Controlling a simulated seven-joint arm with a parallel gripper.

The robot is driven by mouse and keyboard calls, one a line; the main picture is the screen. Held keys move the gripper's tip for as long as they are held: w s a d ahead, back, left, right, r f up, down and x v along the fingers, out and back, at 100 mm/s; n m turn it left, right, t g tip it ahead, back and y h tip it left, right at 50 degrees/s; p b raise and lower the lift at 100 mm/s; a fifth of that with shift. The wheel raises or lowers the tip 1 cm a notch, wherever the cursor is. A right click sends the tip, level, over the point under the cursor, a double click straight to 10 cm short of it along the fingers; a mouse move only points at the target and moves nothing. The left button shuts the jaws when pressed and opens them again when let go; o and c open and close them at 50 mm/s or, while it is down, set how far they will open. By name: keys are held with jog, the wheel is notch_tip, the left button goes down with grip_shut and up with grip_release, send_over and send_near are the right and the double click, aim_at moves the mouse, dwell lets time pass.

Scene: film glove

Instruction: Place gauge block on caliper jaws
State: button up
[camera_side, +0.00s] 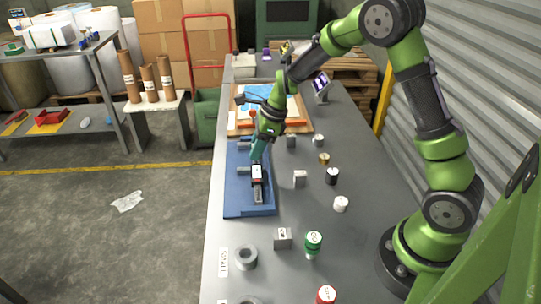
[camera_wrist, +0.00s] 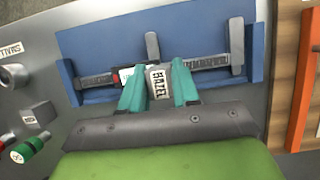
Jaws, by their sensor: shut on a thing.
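The caliper (camera_wrist: 95,81) lies along a blue tray (camera_wrist: 90,42); in the side view its dark beam and white display (camera_side: 257,172) show below my gripper. Two grey jaws stick out from it in the wrist view, one near the middle (camera_wrist: 152,46) and one at the right (camera_wrist: 237,43), with a gap between. My gripper (camera_wrist: 158,88) has teal fingers shut on a pale grey gauge block (camera_wrist: 160,80) with dark lettering. The block appears over the caliper beam, close to the middle jaw. Whether it touches the caliper I cannot tell. In the side view my fingers (camera_side: 257,150) hide the block.
A grey marked block (camera_side: 283,238), another grey block (camera_side: 300,179), a green-topped cylinder (camera_side: 313,243), a white cylinder (camera_side: 340,204) and a black one (camera_side: 332,176) stand right of the tray. A wooden tray (camera_side: 302,124) lies behind.

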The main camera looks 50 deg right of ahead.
jog(key=w, duration=0.7)
jog(key=shift+w+d+f, duration=0.1)
jog(key=shift+d+f, duration=0.05)
jog(key=shift+f, duration=0.2)
jog(key=shift+w+f, duration=0.1)
jog(key=shift+f, duration=1.6)
jog(key=shift+f, duration=0.15)
jog(key=o, duration=1)
jog(key=shift+o, duration=0.2)
